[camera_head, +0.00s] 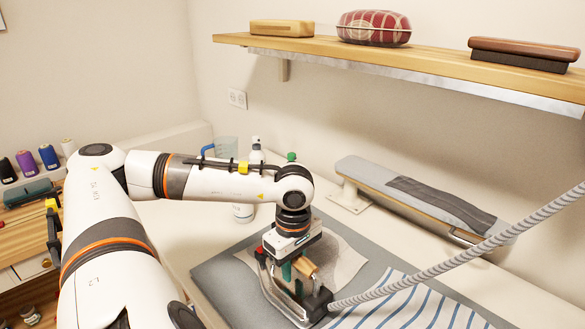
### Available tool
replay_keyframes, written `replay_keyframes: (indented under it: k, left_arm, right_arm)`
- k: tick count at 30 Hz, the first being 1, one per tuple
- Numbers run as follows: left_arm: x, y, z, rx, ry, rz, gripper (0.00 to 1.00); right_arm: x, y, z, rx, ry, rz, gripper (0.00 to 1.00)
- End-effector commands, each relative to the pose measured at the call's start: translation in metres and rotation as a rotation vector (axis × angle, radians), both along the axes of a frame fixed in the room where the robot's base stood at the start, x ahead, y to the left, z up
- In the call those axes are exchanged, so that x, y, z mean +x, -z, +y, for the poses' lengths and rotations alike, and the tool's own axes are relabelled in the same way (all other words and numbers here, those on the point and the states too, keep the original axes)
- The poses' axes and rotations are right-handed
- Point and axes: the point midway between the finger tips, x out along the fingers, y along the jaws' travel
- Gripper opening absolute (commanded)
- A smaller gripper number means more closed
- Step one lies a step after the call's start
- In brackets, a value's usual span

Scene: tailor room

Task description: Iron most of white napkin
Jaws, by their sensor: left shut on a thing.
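The white napkin (345,262) lies on the grey ironing mat (222,284), partly hidden under the iron and my left arm. The iron (287,303) stands over the napkin's front part, with a braided cord running from it to the upper right. My left gripper (297,268) reaches down from above and is shut on the iron's handle. Whether the iron's sole touches the napkin cannot be told. My right gripper is not in view.
A blue-striped cloth (410,305) lies right of the iron on the mat. A sleeve board (425,200) stands behind. Bottles (257,155) and a jug (226,150) stand behind my arm. A shelf (440,65) hangs above. Thread spools (48,156) are at left.

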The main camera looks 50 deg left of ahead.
Motion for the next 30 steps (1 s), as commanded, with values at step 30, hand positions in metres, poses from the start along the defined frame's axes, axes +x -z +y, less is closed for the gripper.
replay_keyframes:
  k: [30]
  left_arm:
    - [0.042,-0.003,0.005,-0.001,-0.001,-0.010,0.00]
  right_arm:
    - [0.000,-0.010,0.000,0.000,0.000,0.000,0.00]
